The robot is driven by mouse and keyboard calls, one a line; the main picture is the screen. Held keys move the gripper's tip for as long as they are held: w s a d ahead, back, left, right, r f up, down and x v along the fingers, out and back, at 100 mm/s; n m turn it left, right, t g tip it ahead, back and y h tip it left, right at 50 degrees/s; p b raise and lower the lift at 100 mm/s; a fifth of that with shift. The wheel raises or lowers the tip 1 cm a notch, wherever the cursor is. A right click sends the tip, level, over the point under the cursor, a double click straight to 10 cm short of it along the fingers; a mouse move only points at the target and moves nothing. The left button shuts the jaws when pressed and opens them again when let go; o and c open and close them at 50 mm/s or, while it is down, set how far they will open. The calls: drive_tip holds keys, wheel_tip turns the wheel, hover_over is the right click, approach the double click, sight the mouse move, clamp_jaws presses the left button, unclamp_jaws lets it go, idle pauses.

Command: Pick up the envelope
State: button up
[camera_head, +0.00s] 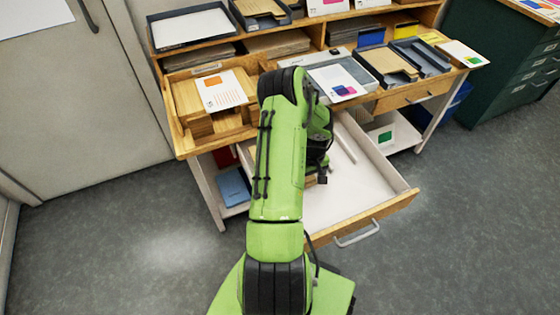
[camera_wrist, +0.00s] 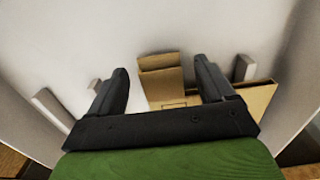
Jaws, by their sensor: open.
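A small tan piece with a folded flap (camera_wrist: 161,84), which looks like the envelope, lies in the white drawer in the wrist view. It shows between my gripper's fingers, beyond them. A larger tan flat piece (camera_wrist: 257,100) lies at its right, partly behind the right finger; I cannot tell whether the two are joined. My gripper (camera_wrist: 161,68) is open and empty, its black fingers pointing into the drawer. In the head view my green arm hides most of the gripper and the drawer's left part.
The open drawer (camera_head: 355,195) has a wooden front with a metal handle (camera_head: 357,235). A thin white bar (camera_head: 345,148) lies inside, and its right part is mostly bare. Trays and papers fill the desk above. A blue item (camera_head: 234,187) sits on the lower left shelf.

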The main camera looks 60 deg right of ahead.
drive_tip(key=c, duration=1.1)
drive_tip(key=shift+r, duration=0.1)
